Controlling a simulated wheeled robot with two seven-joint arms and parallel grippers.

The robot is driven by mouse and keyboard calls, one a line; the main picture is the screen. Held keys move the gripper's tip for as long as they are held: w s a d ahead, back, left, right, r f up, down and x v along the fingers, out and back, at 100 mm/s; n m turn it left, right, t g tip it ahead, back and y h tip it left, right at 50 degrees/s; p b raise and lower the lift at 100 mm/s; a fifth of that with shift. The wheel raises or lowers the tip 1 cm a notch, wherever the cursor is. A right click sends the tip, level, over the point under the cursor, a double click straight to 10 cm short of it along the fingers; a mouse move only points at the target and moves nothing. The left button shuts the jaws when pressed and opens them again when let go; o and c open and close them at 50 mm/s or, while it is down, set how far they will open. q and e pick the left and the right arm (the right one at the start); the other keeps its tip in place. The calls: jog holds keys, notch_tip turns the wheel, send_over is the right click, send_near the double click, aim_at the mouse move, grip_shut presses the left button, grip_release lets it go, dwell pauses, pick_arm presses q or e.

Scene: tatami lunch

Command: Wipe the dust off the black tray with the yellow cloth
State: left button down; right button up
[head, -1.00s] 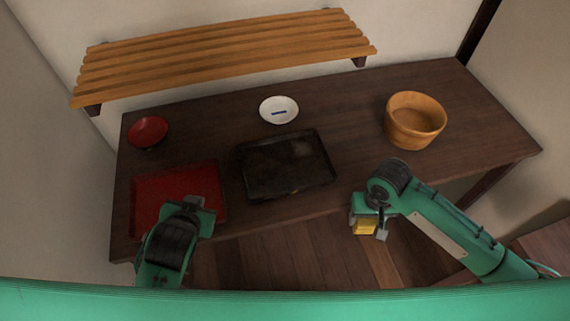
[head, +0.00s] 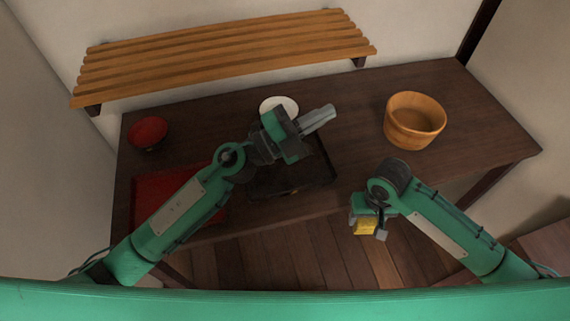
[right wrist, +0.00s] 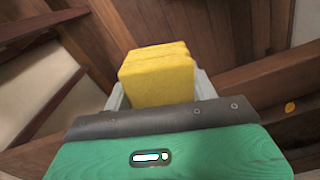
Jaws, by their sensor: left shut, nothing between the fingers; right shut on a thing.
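The black tray (head: 290,187) lies on the dark table, and my left arm hides much of it. Any dust on it is hard to make out now. My left gripper (head: 328,114) is shut and empty, in the air over the far side of the tray, pointing right. My right gripper (head: 368,230) is shut on the folded yellow cloth (head: 364,226), off the table's front edge above the floor. The cloth also shows between the fingers in the right wrist view (right wrist: 158,78).
A red tray (head: 150,190) is at the left, partly behind my left arm. A red bowl (head: 148,133) stands behind it. A white dish (head: 279,103) is at the back, partly covered. A wooden tub (head: 415,121) stands at the right. A slatted shelf (head: 225,55) hangs on the wall.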

pick_arm(q)
notch_tip(320, 180, down, 14)
jog(key=m+g+y, duration=0.9)
jog(key=m+g, duration=0.1)
jog(key=w+a+f+t+y, duration=0.1)
jog(key=w+a+f+y, duration=0.1)
jog(key=w+a+y, duration=0.3)
jog(key=w+a+f+y, duration=0.1)
jog(key=a+y, duration=0.1)
jog(key=a, duration=0.6)
jog(key=w+a+f+t+y, duration=0.1)
jog(key=w+a+f+y, duration=0.1)
jog(key=w+a+y, duration=0.3)
jog(key=shift+h, duration=0.4)
jog(key=shift+s+a+f+b, duration=0.25)
jog(key=shift+f+b, duration=0.15)
jog(key=shift+f, duration=0.4)
jog(key=shift+s+a+f+b, duration=0.1)
jog(key=shift+s+f+b, duration=0.3)
jog(key=shift+f, duration=0.35)
jog(key=shift+s+a+f+b, duration=0.2)
jog(key=shift+f+b, duration=0.25)
jog(key=shift+f, duration=0.35)
pick_arm(e)
jog(key=shift+f, duration=1.25)
pick_arm(q)
jog(key=shift+f+b, duration=0.45)
jog(key=shift+f, duration=0.15)
pick_arm(e)
jog(key=shift+f, duration=0.45)
